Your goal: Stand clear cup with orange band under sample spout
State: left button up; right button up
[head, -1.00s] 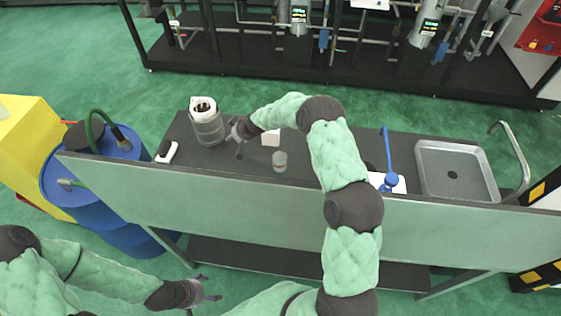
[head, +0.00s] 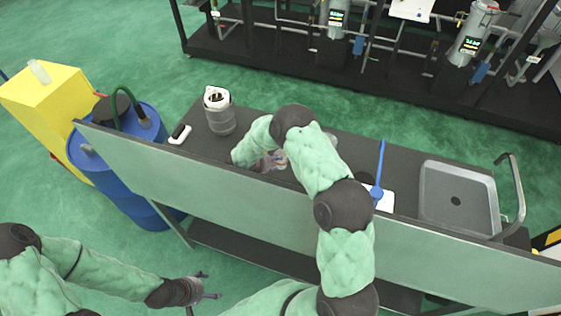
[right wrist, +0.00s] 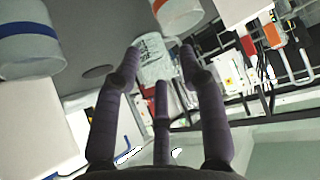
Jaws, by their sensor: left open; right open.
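In the right wrist view a clear cup with an orange band (right wrist: 180,14) shows at the top edge, beyond my fingertips and partly cut off. A second cup with a blue band (right wrist: 30,42) is at the upper left. My right gripper (right wrist: 160,52) is open, its fingers apart and not touching the orange-band cup. In the head view my right gripper (head: 272,161) is low over the bench, mostly hidden by my arm, and the cups there are too blurred to tell apart. My left gripper (head: 205,287) is open and empty in front of the bench. I cannot make out the sample spout.
The bench has a raised front panel (head: 200,180). Blue drums (head: 120,180) stand left. A black pipe rack (head: 400,75) is behind.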

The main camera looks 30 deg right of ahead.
jog(key=x, duration=0.9)
jog(key=shift+w+d+f, duration=0.15)
jog(key=shift+w+d, duration=0.1)
jog(key=shift+d, duration=0.05)
grip_shut()
